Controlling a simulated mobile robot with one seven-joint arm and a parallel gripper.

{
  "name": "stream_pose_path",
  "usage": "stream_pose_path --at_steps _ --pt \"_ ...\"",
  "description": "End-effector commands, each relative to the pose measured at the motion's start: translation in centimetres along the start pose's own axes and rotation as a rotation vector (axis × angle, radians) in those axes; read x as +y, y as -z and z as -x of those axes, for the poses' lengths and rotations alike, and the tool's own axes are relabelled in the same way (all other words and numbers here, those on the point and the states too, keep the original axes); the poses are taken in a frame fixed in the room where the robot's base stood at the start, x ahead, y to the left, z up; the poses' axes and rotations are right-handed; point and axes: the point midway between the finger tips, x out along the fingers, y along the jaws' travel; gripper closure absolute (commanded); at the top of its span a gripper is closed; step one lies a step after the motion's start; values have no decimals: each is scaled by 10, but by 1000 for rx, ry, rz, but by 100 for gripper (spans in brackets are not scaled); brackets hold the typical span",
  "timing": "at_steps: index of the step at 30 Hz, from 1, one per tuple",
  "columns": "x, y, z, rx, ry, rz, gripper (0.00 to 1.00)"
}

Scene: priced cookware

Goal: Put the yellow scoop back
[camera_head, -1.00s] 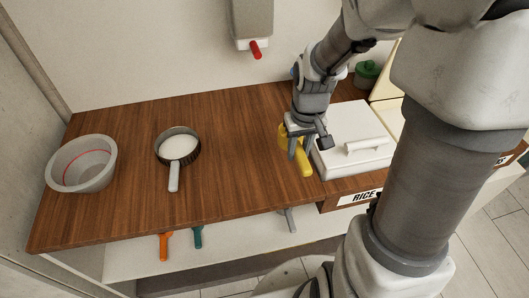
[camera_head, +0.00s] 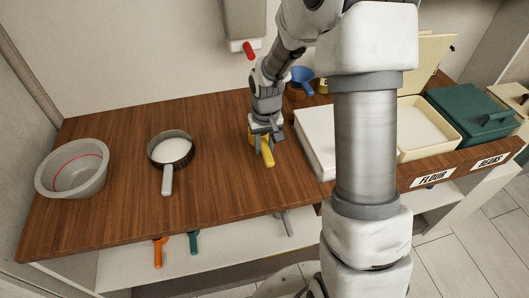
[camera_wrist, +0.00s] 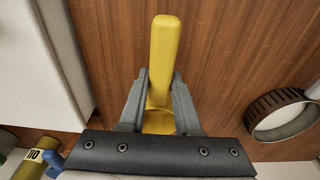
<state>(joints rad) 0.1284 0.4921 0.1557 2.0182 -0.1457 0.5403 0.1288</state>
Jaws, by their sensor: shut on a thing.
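The yellow scoop (camera_head: 266,155) is in my gripper (camera_head: 265,138), over the brown wooden counter to the left of the white bin. My gripper is shut on it and points down. In the wrist view, the scoop's yellow handle (camera_wrist: 164,50) extends up past the fingers (camera_wrist: 158,88), with part of the scoop between them. The rest of the scoop is hidden by the gripper. I cannot tell whether it touches the counter.
A white bin (camera_head: 314,143) stands just right of my gripper, partly behind my arm. An open cream bin (camera_head: 425,130) and a green bin (camera_head: 470,116) stand farther right. A pan of white contents (camera_head: 170,150) and a grey bowl (camera_head: 75,168) are left. Orange (camera_head: 158,252), teal (camera_head: 194,243) and grey (camera_head: 285,223) handles show below.

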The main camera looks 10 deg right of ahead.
Motion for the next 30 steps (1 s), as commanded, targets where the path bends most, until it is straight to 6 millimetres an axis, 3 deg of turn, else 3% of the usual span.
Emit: stream_pose_path --at_steps 5,16,17,21,30 --pt "0 -4 -26 -3 0 2 100" --pt "0 -4 -31 -1 0 1 100" --pt "0 -4 -30 -1 0 1 65" --pt "0 -4 -29 -1 0 1 40" --pt "0 -4 -28 -1 0 1 38"
